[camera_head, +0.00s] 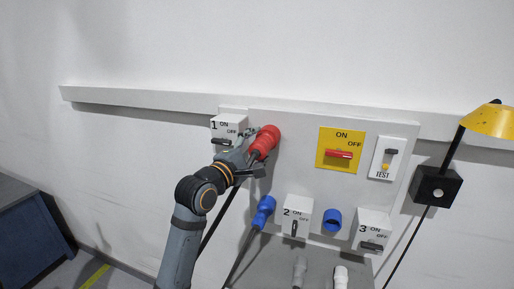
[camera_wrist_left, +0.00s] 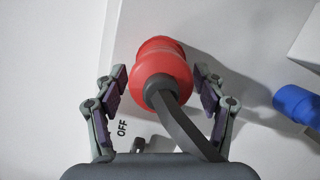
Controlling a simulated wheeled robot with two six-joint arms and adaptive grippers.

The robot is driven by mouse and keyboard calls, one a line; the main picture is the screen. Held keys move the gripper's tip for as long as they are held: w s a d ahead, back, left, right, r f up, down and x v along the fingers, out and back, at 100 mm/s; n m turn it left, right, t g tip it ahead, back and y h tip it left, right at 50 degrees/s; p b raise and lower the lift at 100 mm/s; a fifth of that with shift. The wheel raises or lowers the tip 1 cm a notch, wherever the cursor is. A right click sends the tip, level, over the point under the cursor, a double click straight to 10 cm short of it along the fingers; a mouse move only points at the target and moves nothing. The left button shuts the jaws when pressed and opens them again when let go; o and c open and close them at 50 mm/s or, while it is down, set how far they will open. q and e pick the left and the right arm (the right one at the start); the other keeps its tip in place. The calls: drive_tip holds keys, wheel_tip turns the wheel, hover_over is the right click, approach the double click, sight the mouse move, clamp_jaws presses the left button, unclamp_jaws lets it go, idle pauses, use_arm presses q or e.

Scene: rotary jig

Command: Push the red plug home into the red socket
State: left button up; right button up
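The red plug (camera_head: 260,149) is lined up with the red socket (camera_head: 270,133) on the grey panel, and its dark cable hangs down. In the left wrist view the plug (camera_wrist_left: 162,72) meets the socket (camera_wrist_left: 160,42); how deep it sits I cannot tell. My left gripper (camera_head: 254,152) is around the plug from below. In the left wrist view my left gripper's fingers (camera_wrist_left: 161,78) stand on both sides of the plug with narrow gaps, so it looks open. My right gripper is in neither view.
Switch box 1 (camera_head: 227,126) is close left of the gripper. A blue plug (camera_head: 263,211), switch box 2 (camera_head: 297,218) and a blue socket (camera_head: 332,220) are lower. A yellow switch plate (camera_head: 341,150) and a lamp (camera_head: 487,122) are to the right.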

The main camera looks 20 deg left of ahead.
use_arm(q)
drive_tip(key=shift+f, duration=0.1)
drive_tip(key=shift+s+a, duration=0.1)
drive_tip(key=shift+s, duration=0.1)
drive_tip(key=v, duration=0.7)
idle(0.4)
